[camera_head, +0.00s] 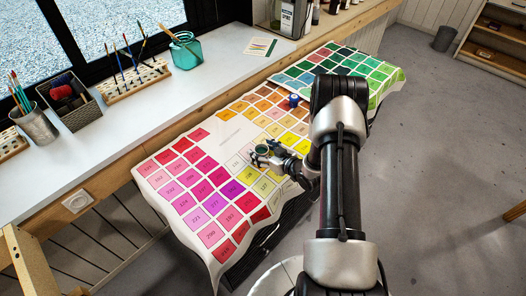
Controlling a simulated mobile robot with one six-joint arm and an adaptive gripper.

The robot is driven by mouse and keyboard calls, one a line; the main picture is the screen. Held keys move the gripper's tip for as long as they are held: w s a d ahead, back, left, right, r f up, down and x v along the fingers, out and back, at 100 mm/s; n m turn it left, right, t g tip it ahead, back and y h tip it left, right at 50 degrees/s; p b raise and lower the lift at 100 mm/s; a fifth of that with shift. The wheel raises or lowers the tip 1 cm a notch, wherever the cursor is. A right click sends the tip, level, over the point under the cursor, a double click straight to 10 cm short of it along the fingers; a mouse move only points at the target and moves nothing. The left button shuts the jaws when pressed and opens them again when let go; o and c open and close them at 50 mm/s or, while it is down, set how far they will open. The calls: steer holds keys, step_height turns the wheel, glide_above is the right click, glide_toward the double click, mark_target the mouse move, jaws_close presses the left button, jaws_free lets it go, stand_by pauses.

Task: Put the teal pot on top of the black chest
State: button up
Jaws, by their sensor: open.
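A small pot with a dark teal-green top (262,149), which looks like the teal pot, is on the colour-chart cloth. My gripper (265,154) is open right at it, with its fingers close about the pot; I cannot tell whether they touch it. A dark piece of furniture (268,242) shows below the cloth's front edge. It may be the black chest, but the cloth and my arm hide most of it.
A small blue pot (294,101) stands on the colour-chart cloth (228,133) beyond my gripper. A teal glass jar (185,52) with a brush, brush racks and a dark basket (72,104) line the white sill. Grey floor (440,150) is open at right.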

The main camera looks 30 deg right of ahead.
steer(key=p+v, duration=0.3)
steer(key=v, duration=0.9)
steer(key=shift+r, duration=0.15)
steer(key=w+d+r+n+g+h, duration=0.1)
steer(key=w+r+g+h, duration=0.1)
steer(key=r, duration=0.4)
steer(key=w+d+r+g+h, duration=0.1)
steer(key=w+r, duration=0.1)
steer(key=r, duration=0.3)
steer(key=s+a+r+m+g+h, duration=0.1)
steer(key=s+a+r+g+h, duration=0.15)
steer(key=r, duration=0.85)
steer(key=s+a+r+m+g+y, duration=0.1)
steer(key=s+a+r, duration=0.4)
steer(key=s+a, duration=0.4)
steer(key=s+a+r+m+g+y, duration=0.1)
steer(key=s+a+r+g, duration=0.1)
steer(key=s+a+r, duration=0.3)
steer(key=s+a, duration=0.4)
steer(key=s, duration=0.6)
steer(key=shift+s+a+r, duration=0.2)
steer(key=shift+s+a, duration=0.15)
steer(key=shift+y, duration=0.25)
